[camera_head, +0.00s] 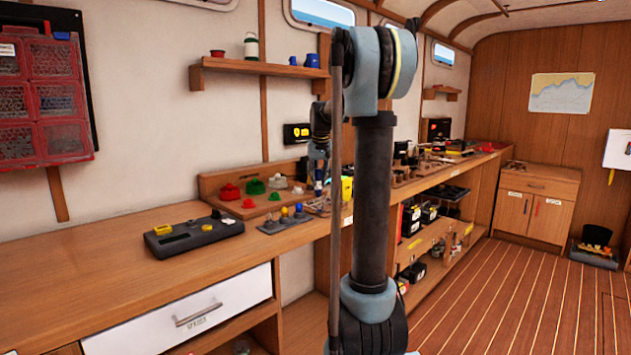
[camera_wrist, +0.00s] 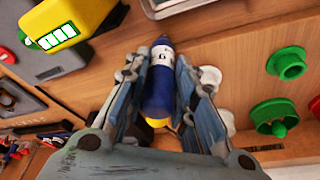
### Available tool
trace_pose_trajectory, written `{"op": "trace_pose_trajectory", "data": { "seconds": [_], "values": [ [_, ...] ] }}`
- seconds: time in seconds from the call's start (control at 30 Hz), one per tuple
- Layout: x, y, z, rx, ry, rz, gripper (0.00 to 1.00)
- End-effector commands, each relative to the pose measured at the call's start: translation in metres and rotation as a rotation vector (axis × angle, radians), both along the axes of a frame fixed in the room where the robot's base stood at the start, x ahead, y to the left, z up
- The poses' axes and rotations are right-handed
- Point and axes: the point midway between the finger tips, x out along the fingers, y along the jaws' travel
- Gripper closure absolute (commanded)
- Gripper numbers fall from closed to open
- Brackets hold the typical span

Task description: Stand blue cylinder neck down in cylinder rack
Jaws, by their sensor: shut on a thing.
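My gripper (camera_wrist: 160,95) is shut on the blue cylinder (camera_wrist: 158,92), which has a white label and a yellow end. Its dark blue end points away from my wrist; its yellow end lies toward my palm. In the head view my gripper (camera_head: 318,180) is over the back of the bench, partly behind my own arm. A low grey holder (camera_head: 272,229) with rounded grey, yellow and blue tops stands on the bench to the left of my gripper. It may be the cylinder rack, but the picture is too small to be sure.
Red and green fittings (camera_head: 255,186) sit on a wooden board behind the holder. A dark grey box with yellow parts (camera_head: 193,236) lies farther left. The front left of the bench (camera_head: 100,290) is clear. A shelf (camera_head: 262,69) hangs above.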

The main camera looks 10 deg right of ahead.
Motion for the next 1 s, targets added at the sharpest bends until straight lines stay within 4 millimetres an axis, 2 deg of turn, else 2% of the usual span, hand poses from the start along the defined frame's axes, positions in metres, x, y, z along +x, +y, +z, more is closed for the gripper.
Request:
{"op": "trace_pose_trajectory", "data": {
  "seconds": [0.07,0.1,0.17,0.47,0.63,0.77,1.0],
  "values": [
    [0.000,0.000,-0.001,0.000,0.000,0.000,1.00],
    [0.000,0.000,-0.001,0.000,0.000,0.000,0.67],
    [0.000,0.000,-0.001,0.000,0.000,0.000,0.56],
    [0.000,0.000,-0.001,0.000,0.000,0.000,0.56],
    [-0.002,0.000,0.008,0.000,0.000,0.000,0.56],
    [-0.008,0.000,0.027,0.000,0.000,0.001,0.56],
    [-0.020,0.001,0.073,0.000,0.000,0.001,0.56]
  ]
}}
